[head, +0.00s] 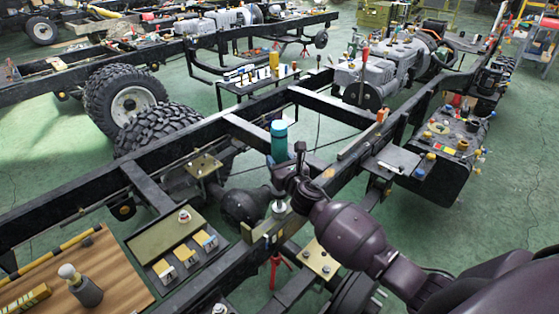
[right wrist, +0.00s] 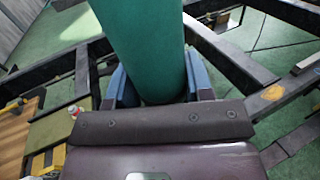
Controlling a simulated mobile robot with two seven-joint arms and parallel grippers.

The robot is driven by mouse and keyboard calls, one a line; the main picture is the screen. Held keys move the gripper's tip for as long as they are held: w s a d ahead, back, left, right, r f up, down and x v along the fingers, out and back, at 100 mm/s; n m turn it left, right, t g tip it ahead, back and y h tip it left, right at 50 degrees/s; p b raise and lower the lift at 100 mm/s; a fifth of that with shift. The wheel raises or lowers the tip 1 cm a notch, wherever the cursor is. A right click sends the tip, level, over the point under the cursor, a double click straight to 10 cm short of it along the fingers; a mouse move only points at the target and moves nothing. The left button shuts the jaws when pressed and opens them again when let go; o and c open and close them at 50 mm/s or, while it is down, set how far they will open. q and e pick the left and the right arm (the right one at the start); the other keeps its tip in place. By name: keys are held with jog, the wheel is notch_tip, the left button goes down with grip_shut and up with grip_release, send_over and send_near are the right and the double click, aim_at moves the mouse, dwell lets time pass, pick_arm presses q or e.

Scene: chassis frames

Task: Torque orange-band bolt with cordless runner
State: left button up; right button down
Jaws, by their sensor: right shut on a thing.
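My right gripper (head: 281,172) is shut on a teal cylinder, which I take for the cordless runner (head: 279,145). It stands about upright above a dark chassis rail. In the right wrist view the runner (right wrist: 143,45) fills the space between the blue fingers of the gripper (right wrist: 158,90). A small pale metal piece (head: 279,206) shows directly below, at the rail; I cannot tell whether it is the runner's nose or a bolt head. No orange band can be made out on it. My left gripper is not in view.
A tray (head: 170,234) with small blocks and a wooden board (head: 110,270) with a grey-and-white tool lie at lower left. Stacked tires (head: 125,95) stand at upper left. Chassis rails (head: 150,160) cross the middle. A red-handled lever (head: 365,62) rises behind.

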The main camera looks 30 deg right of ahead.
aim_at(283, 155)
jog(key=shift+s+f, duration=0.1)
jog(key=shift+f, duration=0.2)
jog(key=shift+r, duration=0.15)
dwell(0.5)
jog(key=shift+r+p, duration=1.3)
jog(key=shift+r, duration=0.2)
jog(key=shift+w+r, duration=0.2)
jog(key=shift+r, duration=0.1)
jog(key=shift+p, duration=0.3)
